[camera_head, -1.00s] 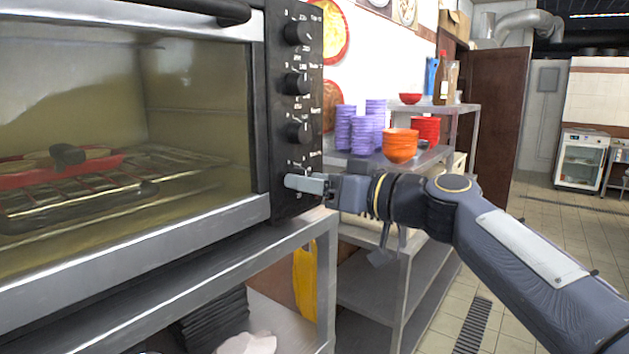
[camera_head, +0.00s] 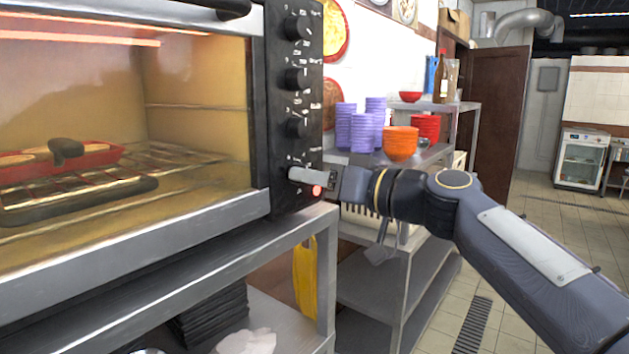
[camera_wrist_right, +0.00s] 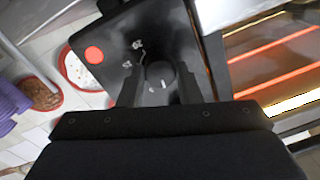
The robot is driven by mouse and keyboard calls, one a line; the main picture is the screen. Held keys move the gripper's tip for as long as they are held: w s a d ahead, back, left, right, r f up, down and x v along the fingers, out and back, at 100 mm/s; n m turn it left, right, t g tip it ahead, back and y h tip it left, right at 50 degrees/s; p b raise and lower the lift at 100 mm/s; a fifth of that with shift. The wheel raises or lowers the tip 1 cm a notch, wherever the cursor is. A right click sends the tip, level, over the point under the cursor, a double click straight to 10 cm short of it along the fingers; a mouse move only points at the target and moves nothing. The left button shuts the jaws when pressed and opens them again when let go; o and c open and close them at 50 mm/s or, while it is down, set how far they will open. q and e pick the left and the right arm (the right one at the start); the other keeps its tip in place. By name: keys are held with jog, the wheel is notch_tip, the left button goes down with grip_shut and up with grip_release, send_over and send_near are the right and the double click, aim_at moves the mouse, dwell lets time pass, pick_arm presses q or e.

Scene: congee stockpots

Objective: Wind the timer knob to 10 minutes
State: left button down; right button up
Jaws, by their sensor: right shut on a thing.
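The oven (camera_head: 262,100) stands at the left with a black control panel (camera_head: 282,60) on its right side. The timer knob, lowest on the panel, is hidden behind my right gripper (camera_head: 301,174) in the head view. The right wrist view shows this dark knob (camera_wrist_right: 159,73) with a pale mark, between the two fingers of the right gripper (camera_wrist_right: 159,90). The gripper is shut on it. A red lamp (camera_head: 316,191) glows beside the gripper and also shows in the wrist view (camera_wrist_right: 94,54). The oven inside is lit, with glowing heating bars. My left gripper is not in view.
Three more knobs sit above: top (camera_head: 298,27), middle (camera_head: 297,79) and lower (camera_head: 298,128). The oven rests on a metal stand (camera_head: 215,255). A shelf unit (camera_head: 400,275) with purple bowls (camera_head: 362,132) and orange bowls (camera_head: 400,143) stands behind my right arm.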

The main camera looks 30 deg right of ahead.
jog(key=shift+a+m+t+h, duration=0.15)
jog(key=shift+m+t, duration=0.1)
jog(key=shift+m, duration=3.5)
jog(key=shift+d+m+t+h, duration=0.15)
jog(key=shift+m+t, duration=0.1)
jog(key=shift+m, duration=3.5)
jog(key=shift+a, duration=0.1)
jog(key=o, duration=1)
jog(key=shift+s, duration=0.1)
jog(key=v, duration=0.7)
jog(key=shift+s+d+f, duration=0.1)
jog(key=shift+s+d, duration=0.1)
jog(key=shift+s, duration=0.15)
